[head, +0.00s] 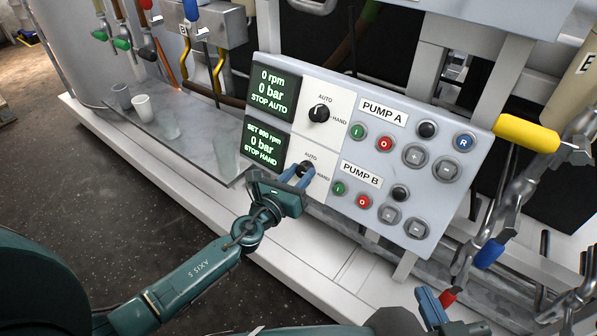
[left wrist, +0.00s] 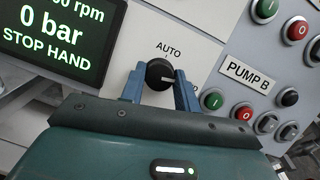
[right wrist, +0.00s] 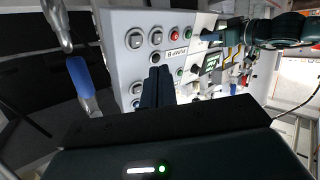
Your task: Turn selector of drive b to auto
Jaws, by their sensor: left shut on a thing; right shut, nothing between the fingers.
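The PUMP B selector (head: 306,166) is a black round knob on the lower white plate of the control panel, with AUTO above it and HAND to its right. My left gripper (head: 297,177) is shut on this knob, one blue finger on each side in the left wrist view (left wrist: 160,88). There the knob (left wrist: 158,73) shows a white mark pointing right, away from AUTO. The lower display (head: 263,143) reads STOP HAND. My right gripper (head: 428,296) is shut and empty, low in front of the panel; its blue fingers (right wrist: 158,87) are together in the right wrist view.
The PUMP A selector (head: 319,113) sits above, beside a display (head: 272,92) reading STOP AUTO. Several push buttons lie right of both selectors. A yellow handle (head: 526,133) and pipes with a blue-handled valve (head: 489,254) stand at the right. White cups (head: 142,107) stand on the ledge at left.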

